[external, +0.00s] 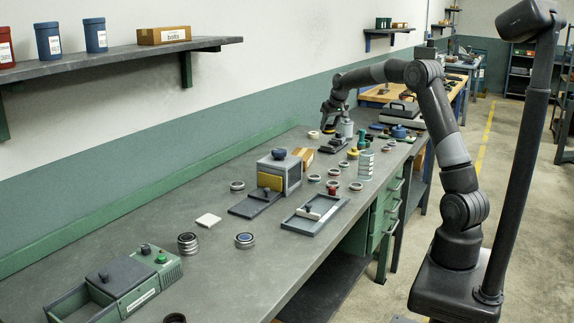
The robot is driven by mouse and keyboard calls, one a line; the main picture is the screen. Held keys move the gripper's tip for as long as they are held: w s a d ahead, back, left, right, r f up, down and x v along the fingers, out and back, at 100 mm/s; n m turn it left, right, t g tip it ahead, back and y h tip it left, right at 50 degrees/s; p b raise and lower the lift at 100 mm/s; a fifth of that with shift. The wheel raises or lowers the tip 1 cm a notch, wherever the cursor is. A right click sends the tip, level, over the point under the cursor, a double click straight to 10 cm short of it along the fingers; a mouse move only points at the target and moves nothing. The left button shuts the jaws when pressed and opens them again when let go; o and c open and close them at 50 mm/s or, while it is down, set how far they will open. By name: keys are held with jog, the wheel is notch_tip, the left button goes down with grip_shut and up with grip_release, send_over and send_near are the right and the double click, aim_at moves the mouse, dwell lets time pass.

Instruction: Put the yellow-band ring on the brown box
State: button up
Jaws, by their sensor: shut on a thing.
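My gripper (330,124) is at the far part of the bench, near the wall side, pointing down. It is shut on a small dark piece with yellow showing at its lower edge, which looks like the yellow-band ring (329,128); the detail is too small to be sure. A brown box (303,155) lies on the bench behind the grey cube-shaped machine, which partly hides it. The box is nearer the camera than my gripper and to its lower left. Another brown box (163,35), labelled "bolts", stands on the wall shelf.
The grey machine (293,178) has a dark plate before it. A grey tray (316,214) and several loose rings lie around it. A green unit (140,280) is at the near end. The bench's left side is mostly clear.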

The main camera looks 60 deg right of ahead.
jog(key=w+a+f, duration=0.4)
jog(key=w, duration=0.1)
jog(key=w+a+f, duration=0.2)
jog(key=w, duration=0.1)
jog(key=shift+w+a+f, duration=0.1)
jog(key=shift+a+f, duration=0.05)
jog(key=shift+a, duration=0.15)
jog(key=shift+f, duration=2)
jog(key=shift+f, duration=0.1)
jog(key=o, duration=1.1)
